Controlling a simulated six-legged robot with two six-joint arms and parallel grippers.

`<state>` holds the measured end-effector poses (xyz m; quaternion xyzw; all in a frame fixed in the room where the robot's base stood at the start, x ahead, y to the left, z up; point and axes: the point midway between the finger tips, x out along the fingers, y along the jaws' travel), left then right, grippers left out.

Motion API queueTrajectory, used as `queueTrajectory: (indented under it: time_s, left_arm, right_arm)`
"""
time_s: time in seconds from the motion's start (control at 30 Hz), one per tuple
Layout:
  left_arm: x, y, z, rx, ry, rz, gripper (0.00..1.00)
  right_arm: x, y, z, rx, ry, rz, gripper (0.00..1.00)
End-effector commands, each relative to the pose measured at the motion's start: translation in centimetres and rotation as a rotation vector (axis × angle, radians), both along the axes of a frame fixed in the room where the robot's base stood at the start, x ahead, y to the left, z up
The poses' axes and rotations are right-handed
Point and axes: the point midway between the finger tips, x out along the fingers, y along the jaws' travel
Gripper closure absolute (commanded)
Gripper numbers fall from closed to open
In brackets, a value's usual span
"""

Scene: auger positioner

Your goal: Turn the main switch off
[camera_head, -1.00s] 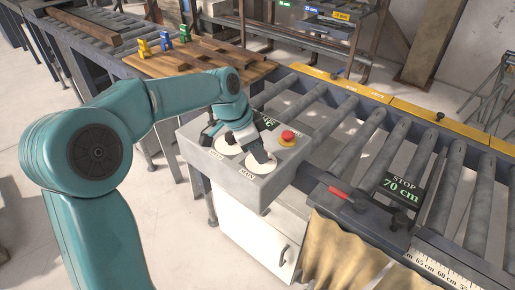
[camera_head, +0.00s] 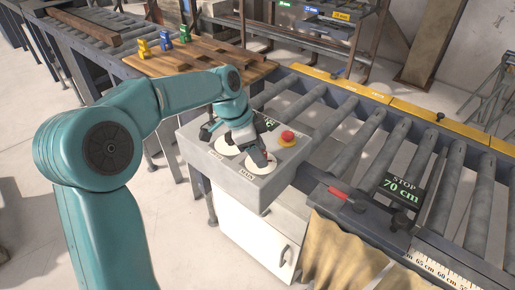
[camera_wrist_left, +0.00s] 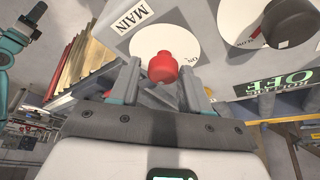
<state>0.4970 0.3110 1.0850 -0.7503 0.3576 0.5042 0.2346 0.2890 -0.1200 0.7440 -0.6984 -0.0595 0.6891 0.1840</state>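The main switch is a red knob (camera_wrist_left: 163,67) on a white disc labelled MAIN, seen in the left wrist view. In the head view its disc (camera_head: 262,171) shows at the front of the grey control box (camera_head: 232,181), but my gripper hides the knob. My left gripper (camera_head: 238,147) is over the box, pointing down. Its two fingers, seen in the left wrist view (camera_wrist_left: 163,88), are spread on either side of the red knob with a gap at each side. I cannot tell whether the fingertips reach down beside it. My right gripper is not in view.
A second dial with a black knob (camera_wrist_left: 290,22) sits beside the main switch. A red push button (camera_head: 287,138) stands on the box to the right of my gripper. The roller conveyor (camera_head: 355,140) runs behind and to the right.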

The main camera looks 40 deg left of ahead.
Motion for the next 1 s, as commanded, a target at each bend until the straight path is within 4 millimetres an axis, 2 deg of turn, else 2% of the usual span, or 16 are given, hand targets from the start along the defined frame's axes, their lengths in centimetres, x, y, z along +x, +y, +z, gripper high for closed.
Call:
queueTrajectory:
  time_s: [0.33, 0.47, 0.8, 1.0]
  left_arm:
    - [0.1, 0.2, 0.4, 0.003, -0.007, 0.004, 0.41]
    - [-0.2, 0.7, 1.7, 0.004, -0.009, 0.005, 0.41]
    - [-2.2, 3.2, 9.9, 0.004, -0.009, 0.005, 0.41]
    - [-3.2, 4.4, 13.6, 0.003, -0.005, 0.004, 0.41]
  right_arm:
    - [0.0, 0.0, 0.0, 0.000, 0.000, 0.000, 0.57]
    - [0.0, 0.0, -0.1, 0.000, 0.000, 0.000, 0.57]
    - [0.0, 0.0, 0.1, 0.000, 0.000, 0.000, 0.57]
    - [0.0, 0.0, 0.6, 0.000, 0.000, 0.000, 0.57]
